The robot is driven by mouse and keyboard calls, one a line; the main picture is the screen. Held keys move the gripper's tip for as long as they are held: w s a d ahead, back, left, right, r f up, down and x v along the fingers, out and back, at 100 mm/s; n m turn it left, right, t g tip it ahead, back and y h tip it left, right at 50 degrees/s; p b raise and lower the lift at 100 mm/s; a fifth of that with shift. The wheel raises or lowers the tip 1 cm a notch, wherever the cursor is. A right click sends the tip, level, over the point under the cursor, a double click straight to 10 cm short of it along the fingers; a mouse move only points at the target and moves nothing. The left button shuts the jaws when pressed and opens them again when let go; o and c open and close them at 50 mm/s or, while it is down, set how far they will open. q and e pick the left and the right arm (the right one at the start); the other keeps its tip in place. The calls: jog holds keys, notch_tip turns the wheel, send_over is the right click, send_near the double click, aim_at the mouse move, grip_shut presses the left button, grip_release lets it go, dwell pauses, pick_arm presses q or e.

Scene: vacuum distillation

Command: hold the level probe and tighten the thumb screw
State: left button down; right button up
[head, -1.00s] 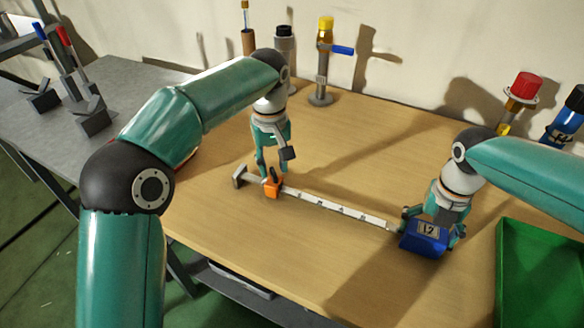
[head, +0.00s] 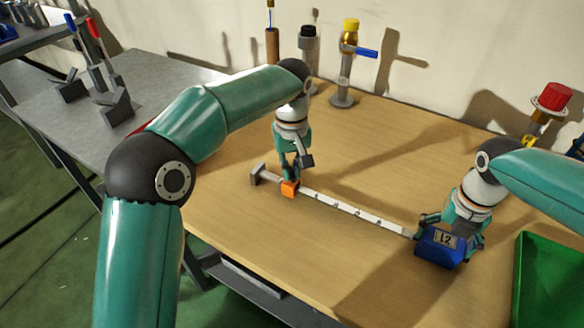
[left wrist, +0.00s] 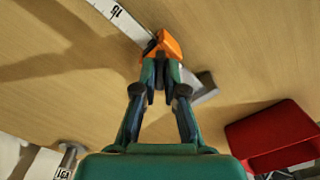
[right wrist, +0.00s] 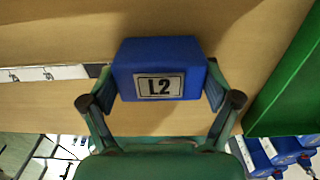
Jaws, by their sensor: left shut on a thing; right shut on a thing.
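The level probe lies on the wooden table as a white rod with scale marks (head: 350,212). Its blue head (head: 440,250) reads L2 at the right and also shows in the right wrist view (right wrist: 195,63). A grey end piece (head: 262,176) is at the left. An orange slider (head: 290,189) sits on the rod near that end; it also shows in the left wrist view (left wrist: 170,46). My left gripper (left wrist: 160,68) is shut at the slider, fingertips on the thumb screw, which they mostly hide. My right gripper (right wrist: 160,92) is shut on the blue head from both sides.
A green tray (head: 545,290) stands right of the blue head. At the back are a yellow-capped stand (head: 346,70), a black-capped one (head: 307,50) and a red-capped piece (head: 550,98). The table's middle is clear.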

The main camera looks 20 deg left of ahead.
pick_arm(q)
jog(key=shift+m, duration=0.3)
jog(key=m, duration=0.8)
dwell(0.6)
jog(key=c, duration=1.2)
grip_release()
jog(key=shift+c, duration=0.2)
jog(key=shift+r, duration=0.1)
notch_tip(320, 180, up, 12)
